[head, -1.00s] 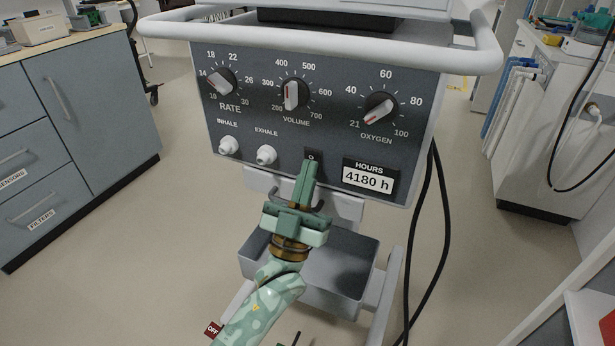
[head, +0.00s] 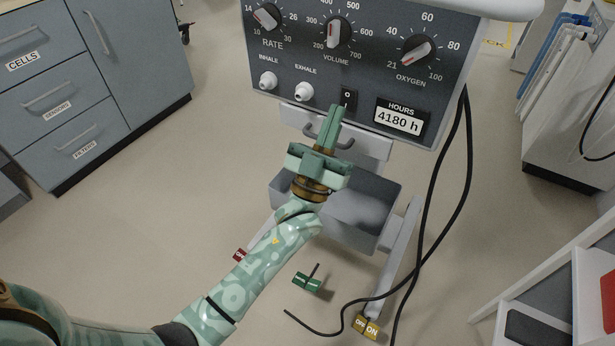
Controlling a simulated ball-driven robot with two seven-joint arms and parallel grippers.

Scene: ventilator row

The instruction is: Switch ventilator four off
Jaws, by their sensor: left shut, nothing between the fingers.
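A ventilator with a dark front panel (head: 290,58) fills the upper middle of the head view. Its hours plate reads 4180 h; no ventilator number shows. A small black rocker switch (head: 348,97), marked O at its top, sits left of the hours plate (head: 398,116). Which way the rocker is tipped is too small to tell. My left gripper (head: 337,110) is shut and empty, its fingertips just below and left of the switch in the picture. Whether they touch the panel I cannot tell. My right gripper is out of view.
Black cables (head: 468,170) run down the right side to the floor. Drawers (head: 70,110) stand left.

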